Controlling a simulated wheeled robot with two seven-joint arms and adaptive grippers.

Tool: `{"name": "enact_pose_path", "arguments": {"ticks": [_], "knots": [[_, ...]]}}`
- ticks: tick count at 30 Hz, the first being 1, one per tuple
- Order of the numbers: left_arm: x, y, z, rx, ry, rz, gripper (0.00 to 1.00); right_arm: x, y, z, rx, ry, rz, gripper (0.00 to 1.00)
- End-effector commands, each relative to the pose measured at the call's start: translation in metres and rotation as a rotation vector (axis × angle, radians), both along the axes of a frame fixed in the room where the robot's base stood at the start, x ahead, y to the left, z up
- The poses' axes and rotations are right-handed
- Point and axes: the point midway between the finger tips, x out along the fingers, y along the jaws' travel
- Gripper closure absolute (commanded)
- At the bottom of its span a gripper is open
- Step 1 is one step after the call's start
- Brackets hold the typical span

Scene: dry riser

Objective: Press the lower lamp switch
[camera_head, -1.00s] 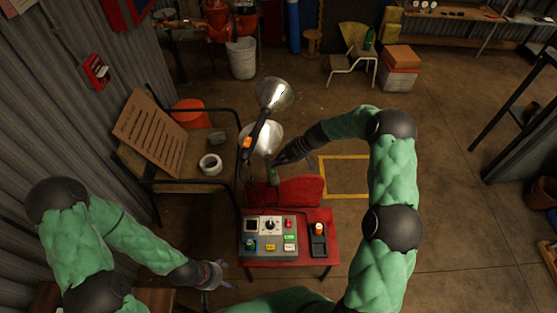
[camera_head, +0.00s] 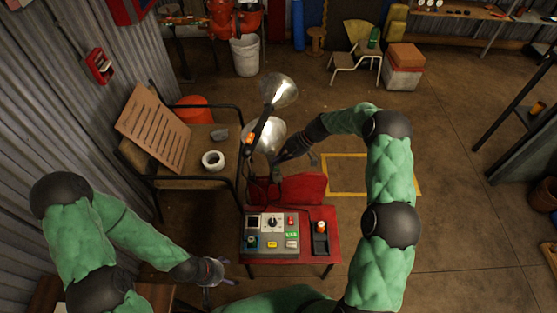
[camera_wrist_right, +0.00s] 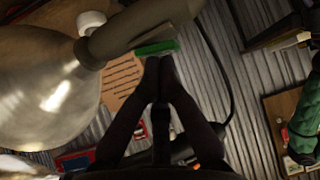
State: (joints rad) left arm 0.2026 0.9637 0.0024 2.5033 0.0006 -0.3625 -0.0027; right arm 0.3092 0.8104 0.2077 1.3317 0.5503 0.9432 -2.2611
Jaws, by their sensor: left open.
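Two silvery lamp heads stand on a dark pole: an upper lamp (camera_head: 279,90) and a lower lamp (camera_head: 267,133). In the right wrist view a large lamp shade (camera_wrist_right: 45,85) fills the left, and a green bar (camera_wrist_right: 156,47), seemingly its switch, sits under the grey lamp neck (camera_wrist_right: 140,30). My right gripper (camera_wrist_right: 160,64) has its fingertips together just below the green bar; I cannot tell whether they touch it. In the head view my right gripper (camera_head: 280,156) is beside the lower lamp. My left gripper (camera_head: 218,271) is open and empty, left of the red table.
A control box (camera_head: 271,246) with knobs and buttons stands on the red table (camera_head: 333,248), below the lamps. Floor to the right is mostly clear.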

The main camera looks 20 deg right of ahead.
Motion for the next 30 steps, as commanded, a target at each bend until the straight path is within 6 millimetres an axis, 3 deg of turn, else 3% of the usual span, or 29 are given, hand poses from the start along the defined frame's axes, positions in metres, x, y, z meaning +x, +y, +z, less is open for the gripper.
{"name": "enact_pose_path", "arguments": {"ticks": [13, 23, 30], "knots": [[0.000, 0.000, -0.006, 0.000, 0.000, 0.000, 0.25, -0.017, 0.001, -0.004, 0.001, 0.006, 0.003, 1.00], [0.000, 0.000, -0.006, 0.000, 0.000, 0.000, 0.25, -0.019, 0.002, -0.004, 0.001, 0.007, 0.004, 1.00], [0.000, 0.000, -0.005, 0.000, 0.000, 0.000, 0.25, -0.012, 0.008, 0.016, 0.000, 0.000, 0.004, 1.00]]}}
